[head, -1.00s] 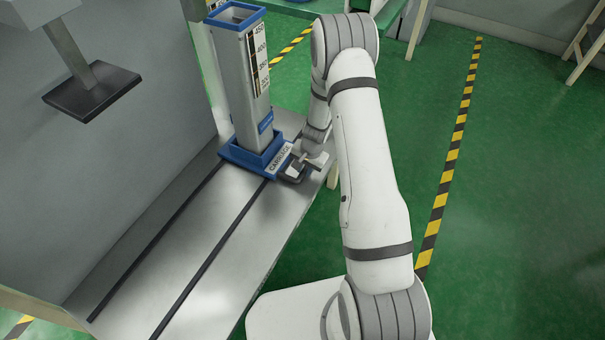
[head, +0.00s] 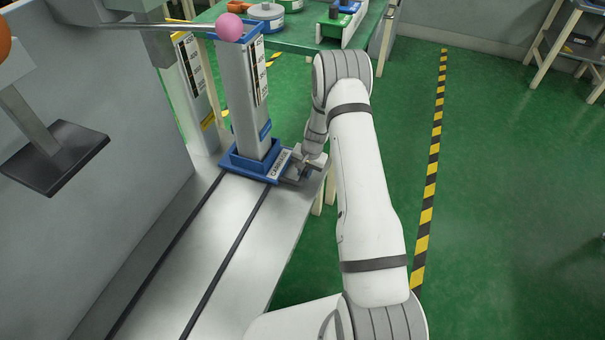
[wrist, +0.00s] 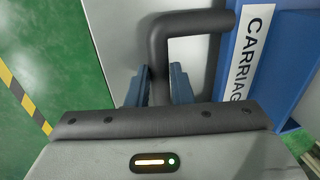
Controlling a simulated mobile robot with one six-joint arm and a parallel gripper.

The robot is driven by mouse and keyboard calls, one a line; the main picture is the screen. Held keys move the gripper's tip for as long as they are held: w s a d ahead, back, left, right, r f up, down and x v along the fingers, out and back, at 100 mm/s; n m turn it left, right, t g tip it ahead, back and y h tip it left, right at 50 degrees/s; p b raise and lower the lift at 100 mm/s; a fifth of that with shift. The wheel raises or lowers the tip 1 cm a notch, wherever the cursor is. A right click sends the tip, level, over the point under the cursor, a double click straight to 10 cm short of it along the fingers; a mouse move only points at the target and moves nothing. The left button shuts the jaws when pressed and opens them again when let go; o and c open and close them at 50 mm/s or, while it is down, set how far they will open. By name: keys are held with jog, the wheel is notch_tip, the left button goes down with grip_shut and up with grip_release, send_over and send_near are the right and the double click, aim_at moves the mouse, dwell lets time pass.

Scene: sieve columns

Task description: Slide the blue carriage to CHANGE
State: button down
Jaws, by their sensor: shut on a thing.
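The blue carriage (head: 238,163) sits on two dark rails of a metal bench, near its far end. It bears a white label, CARRIAGE, and a tall grey column (head: 243,95) with a blue rim. In the wrist view the carriage (wrist: 290,75) is at the right, with its dark bent handle (wrist: 160,50) in front. My gripper (head: 302,170) is at the carriage's right side. In the wrist view my gripper (wrist: 153,88) is shut on the handle, a blue finger on each side. No mark reading CHANGE is legible.
A pink ball (head: 229,27) on a metal rod shows at the column's top; I cannot tell whether they touch. A dark plate (head: 55,157) hangs from the grey wall at left. A green table (head: 300,38) stands behind. The near rails (head: 215,270) are clear.

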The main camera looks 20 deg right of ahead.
jog(key=shift+w+d+r, duration=0.1)
jog(key=shift+w+d, duration=0.1)
jog(key=shift+w, duration=0.1)
jog(key=c, duration=1.5)
grip_release()
jog(key=shift+c, duration=0.2)
jog(key=shift+o, duration=1.2)
notch_tip(320, 180, up, 8)
jog(key=d+p, duration=0.1)
jog(key=p, duration=0.1)
jog(key=shift+s+f, duration=0.25)
jog(key=shift+s, duration=0.2)
